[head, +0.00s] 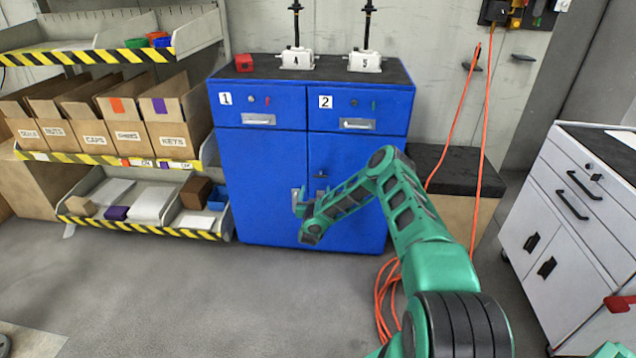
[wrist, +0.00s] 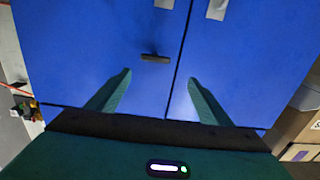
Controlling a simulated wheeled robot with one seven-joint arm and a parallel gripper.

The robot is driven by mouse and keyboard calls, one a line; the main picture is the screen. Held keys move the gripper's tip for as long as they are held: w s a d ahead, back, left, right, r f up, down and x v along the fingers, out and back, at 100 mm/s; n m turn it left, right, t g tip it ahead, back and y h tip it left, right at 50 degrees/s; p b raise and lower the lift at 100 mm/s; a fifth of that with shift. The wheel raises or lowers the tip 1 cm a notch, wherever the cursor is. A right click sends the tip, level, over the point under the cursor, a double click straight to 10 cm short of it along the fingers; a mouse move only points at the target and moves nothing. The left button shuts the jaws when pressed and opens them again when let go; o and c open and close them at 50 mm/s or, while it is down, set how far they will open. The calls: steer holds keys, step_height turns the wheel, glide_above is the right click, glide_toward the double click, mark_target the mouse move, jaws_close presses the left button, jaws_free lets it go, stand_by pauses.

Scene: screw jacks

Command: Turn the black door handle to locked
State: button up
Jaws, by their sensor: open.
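The black door handle (head: 321,176) is a small dark bar on the right door of the blue cabinet (head: 262,175), near the seam between the doors. In the wrist view, which is turned upside down, the handle (wrist: 155,58) lies level across the door, just left of the seam. My gripper (head: 301,208) is in front of the cabinet doors. In the wrist view its two green fingers (wrist: 160,77) are spread wide and empty. The handle appears just beyond the fingertips, between their lines, and is not touched.
Silver door pulls (wrist: 216,8) show at the wrist view's top edge. Two drawers sit above the doors, and white screw jacks (head: 297,60) stand on top. Shelves with cardboard bins (head: 120,130) are at left. Orange cables (head: 385,300) lie by the cabinet's right corner; a white cart (head: 575,215) is at right.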

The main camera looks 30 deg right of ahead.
mark_target(320, 176)
steer(key=shift+h, duration=0.3)
steer(key=x, duration=1)
steer(key=shift+d+f, duration=0.35)
steer(key=shift+d, duration=0.1)
steer(key=shift+c, duration=0.2)
